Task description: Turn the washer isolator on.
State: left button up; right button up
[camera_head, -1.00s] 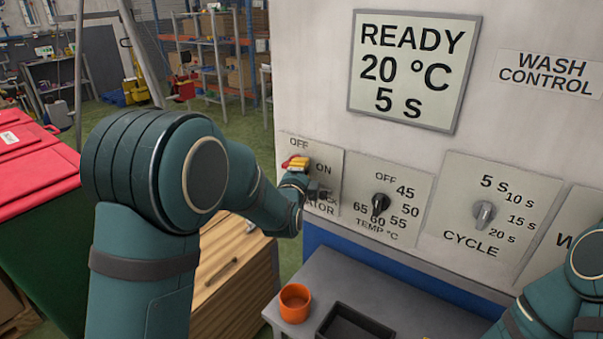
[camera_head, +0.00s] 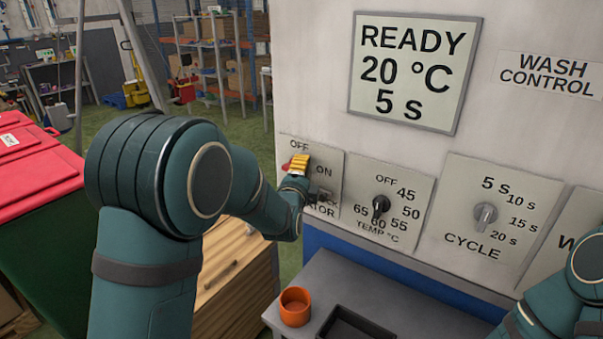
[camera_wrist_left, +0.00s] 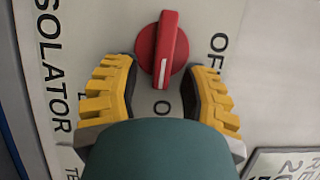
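The red isolator knob (camera_wrist_left: 165,50) shows in the left wrist view on its light panel (camera_wrist_left: 270,70). Its white mark points down the picture, toward a partly hidden label starting with "O", on the ON side. "OFF" is to the right. My left gripper (camera_wrist_left: 166,72) is open, its yellow fingers on either side of the knob's near end, with visible gaps. In the head view my left gripper (camera_head: 299,165) is at the isolator panel (camera_head: 328,165), covering most of the knob. My right gripper is out of view; only part of that arm shows at the right edge.
The temperature dial (camera_head: 380,206) and cycle dial (camera_head: 485,215) are to the right, below a display (camera_head: 414,70) reading READY, 20 °C, 5 s. A grey table (camera_head: 330,280) below holds an orange cup (camera_head: 295,306) and black tray (camera_head: 355,325). A red-lidded bin (camera_head: 40,170) stands left.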

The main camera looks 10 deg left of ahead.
pick_arm(q)
jog(key=shift+s, duration=0.1)
jog(key=s, duration=1.1)
jog(key=shift+s+d, duration=0.25)
jog(key=shift+s, duration=0.15)
jog(key=shift+f, duration=0.1)
jog(key=s+d+f+n+g+h, duration=0.1)
jog(key=s+f+n+g, duration=0.25)
jog(key=f, duration=0.75)
jog(key=s+d+f+n+g+h, duration=0.1)
jog(key=s+f+n+g, duration=0.3)
jog(key=f, duration=0.8)
jog(key=s+d+f+n+g+h, duration=0.1)
jog(key=s+d+f+n+g, duration=0.1)
jog(key=s+f+n+g, duration=0.2)
jog(key=s+d+f+n+g+h, duration=0.2)
jog(key=s+d+f+n+g, duration=0.1)
jog(key=s+f+n+g, duration=0.2)
jog(key=s+f+n, duration=0.2)
jog(key=s+f, duration=0.2)
jog(key=s, duration=0.2)
jog(key=shift+f+n, duration=0.2)
jog(key=shift+n, duration=0.15)
